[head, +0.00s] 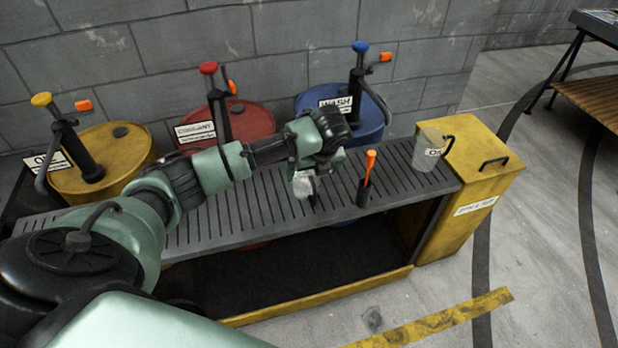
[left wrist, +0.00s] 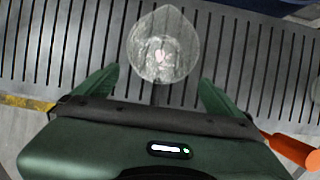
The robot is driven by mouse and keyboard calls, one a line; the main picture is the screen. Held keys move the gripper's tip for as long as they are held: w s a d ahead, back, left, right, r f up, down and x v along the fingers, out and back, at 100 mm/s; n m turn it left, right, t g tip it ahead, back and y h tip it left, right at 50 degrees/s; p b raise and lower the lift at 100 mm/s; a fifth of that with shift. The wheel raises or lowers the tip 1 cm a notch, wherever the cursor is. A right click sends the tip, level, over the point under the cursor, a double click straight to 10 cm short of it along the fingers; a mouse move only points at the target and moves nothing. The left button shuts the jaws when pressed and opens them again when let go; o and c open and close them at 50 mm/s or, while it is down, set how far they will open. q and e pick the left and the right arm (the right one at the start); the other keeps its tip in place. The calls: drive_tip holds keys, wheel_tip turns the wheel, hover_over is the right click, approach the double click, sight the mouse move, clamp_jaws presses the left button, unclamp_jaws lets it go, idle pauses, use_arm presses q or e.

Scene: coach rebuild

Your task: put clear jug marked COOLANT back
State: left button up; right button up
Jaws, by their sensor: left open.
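A small clear jug (head: 303,184) stands on the slatted bench, partly hidden by my left gripper (head: 318,170). In the left wrist view the clear jug (left wrist: 158,62) shows from above, ahead of and between the fingertips of my open left gripper (left wrist: 160,80). I see no contact, and its marking cannot be read. A second clear jug (head: 427,150) with a dark handle and a partly readable label stands at the bench's right end, by the yellow cabinet. A red drum (head: 250,122) with a sign reading COOLANT (head: 195,132) stands behind the bench. My right gripper is out of view.
The slatted bench (head: 235,225) has an orange-handled tool (head: 370,162) in a black holder (head: 363,192), right of my gripper. A yellow drum (head: 115,150) and a blue WASH drum (head: 370,125) carry pumps. The yellow cabinet (head: 460,190) stands right. The bench's right part has bare slats.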

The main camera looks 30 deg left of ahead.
use_arm(q)
drive_tip(key=shift+v, duration=1.95)
